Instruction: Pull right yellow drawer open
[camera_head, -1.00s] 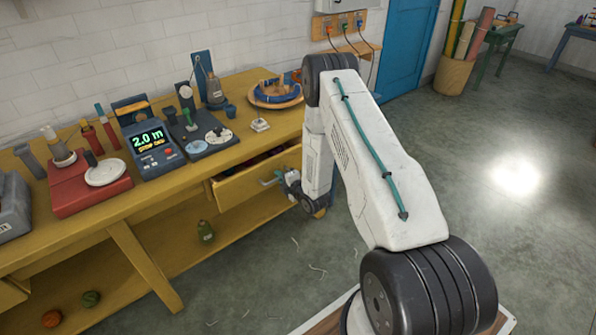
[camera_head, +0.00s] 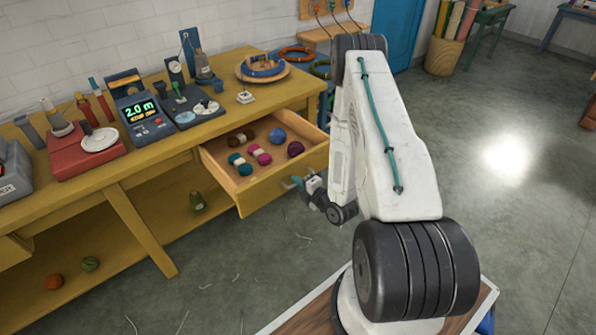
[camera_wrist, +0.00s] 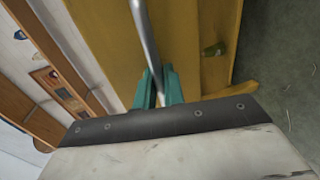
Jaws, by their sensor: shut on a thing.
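The right yellow drawer (camera_head: 284,190) stands well out from the yellow workbench in the head view. Several wool skeins and balls lie inside it, among them a blue ball (camera_head: 277,135) and a purple ball (camera_head: 295,149). My gripper (camera_head: 294,184) is at the drawer's front face. In the wrist view my gripper's green fingers (camera_wrist: 158,88) are shut on the drawer's metal bar handle (camera_wrist: 143,36). The yellow surface behind the handle fills the middle of that view.
The yellow workbench (camera_head: 60,192) carries a red scale (camera_head: 66,150), a blue display unit (camera_head: 144,119) and a wooden plate with a blue ring. A green skein (camera_head: 197,200) and two balls lie on the lower shelf. The floor (camera_head: 265,255) before the drawer is mostly clear, with thread scraps.

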